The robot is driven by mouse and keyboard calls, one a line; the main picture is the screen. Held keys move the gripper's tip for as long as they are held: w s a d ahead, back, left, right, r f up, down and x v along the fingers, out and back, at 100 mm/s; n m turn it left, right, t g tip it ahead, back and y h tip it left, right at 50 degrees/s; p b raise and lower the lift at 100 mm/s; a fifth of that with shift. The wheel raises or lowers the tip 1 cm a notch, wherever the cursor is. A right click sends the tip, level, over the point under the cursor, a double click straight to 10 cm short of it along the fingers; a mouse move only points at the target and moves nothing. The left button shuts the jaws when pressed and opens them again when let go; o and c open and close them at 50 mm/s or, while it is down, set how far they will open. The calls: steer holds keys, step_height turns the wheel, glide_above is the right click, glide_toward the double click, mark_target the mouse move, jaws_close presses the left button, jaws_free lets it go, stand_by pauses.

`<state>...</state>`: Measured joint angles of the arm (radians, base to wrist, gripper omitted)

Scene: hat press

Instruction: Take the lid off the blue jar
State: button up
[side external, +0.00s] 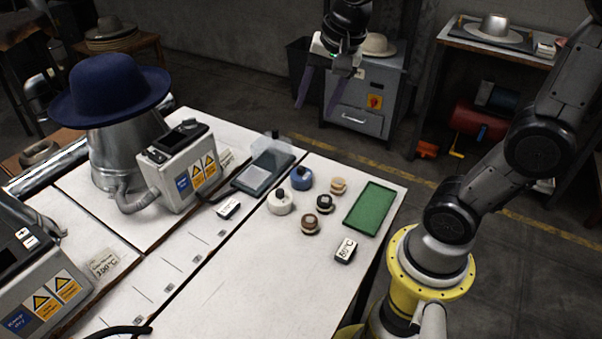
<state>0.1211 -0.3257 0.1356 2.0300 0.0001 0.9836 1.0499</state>
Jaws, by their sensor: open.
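The blue jar (302,181) is small and round and stands on the white table, near its far edge. A dark knob (302,170) shows on top of it; where lid and jar meet is too small to tell. My gripper (318,100) is high beyond the table's far edge in the picture, above and apart from the blue jar. Its two fingers point down, spread apart, with nothing between them.
A white jar (280,203) with a dark knob stands close at the blue jar's left.

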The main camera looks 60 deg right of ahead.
steer(key=w+d+f+m+g, duration=0.2)
steer(key=w+d+f+m, duration=0.1)
steer(key=w+d+f, duration=0.15)
steer(key=m+g, duration=0.2)
glide_above(301, 167)
step_height(301, 167, down, 7)
steer(key=f, duration=0.7)
steer(key=shift+s+f, duration=0.35)
steer(key=shift+w+f, duration=0.2)
steer(key=shift+f, duration=1.2)
steer(key=shift+w+f, duration=0.2)
steer(key=shift+f, duration=1.2)
steer(key=shift+c, duration=0.3)
jaws_close()
